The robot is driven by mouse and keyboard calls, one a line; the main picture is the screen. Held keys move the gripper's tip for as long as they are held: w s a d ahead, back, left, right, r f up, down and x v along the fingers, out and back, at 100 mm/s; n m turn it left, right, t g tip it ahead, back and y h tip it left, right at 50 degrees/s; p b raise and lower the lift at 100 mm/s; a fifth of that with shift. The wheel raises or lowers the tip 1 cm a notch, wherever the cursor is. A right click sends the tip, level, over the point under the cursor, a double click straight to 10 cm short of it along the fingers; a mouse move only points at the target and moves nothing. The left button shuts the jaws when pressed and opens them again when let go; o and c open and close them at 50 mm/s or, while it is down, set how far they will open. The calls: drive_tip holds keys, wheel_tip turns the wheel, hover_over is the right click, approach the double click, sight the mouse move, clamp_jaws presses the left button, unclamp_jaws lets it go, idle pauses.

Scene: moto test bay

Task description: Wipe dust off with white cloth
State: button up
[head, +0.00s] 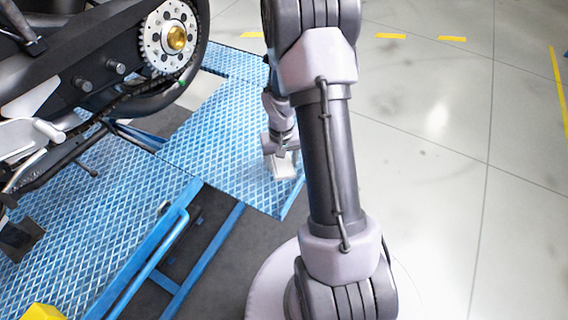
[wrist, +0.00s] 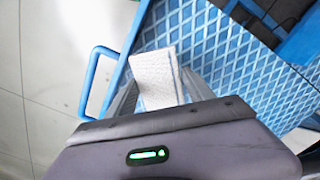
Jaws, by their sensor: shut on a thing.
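A white cloth (wrist: 157,78) sticks out from between the fingers of my gripper (wrist: 160,98) in the wrist view. My gripper is shut on it. In the head view the cloth (head: 284,168) shows below my gripper (head: 281,152), over the right part of the blue diamond-patterned platform (head: 225,150). I cannot tell whether the cloth touches the platform. No dust can be made out clearly on the platform.
A motorcycle's rear wheel with a sprocket (head: 166,40) stands on the platform at the upper left. A blue frame (head: 160,250) lies below the platform over a dark gap. A blue rail (wrist: 92,85) sticks out beside the platform in the wrist view. Open tiled floor (head: 440,150) lies right.

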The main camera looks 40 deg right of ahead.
drive_tip(key=shift+r+p, duration=1)
drive_tip(key=shift+r, duration=0.7)
drive_tip(key=shift+f, duration=0.1)
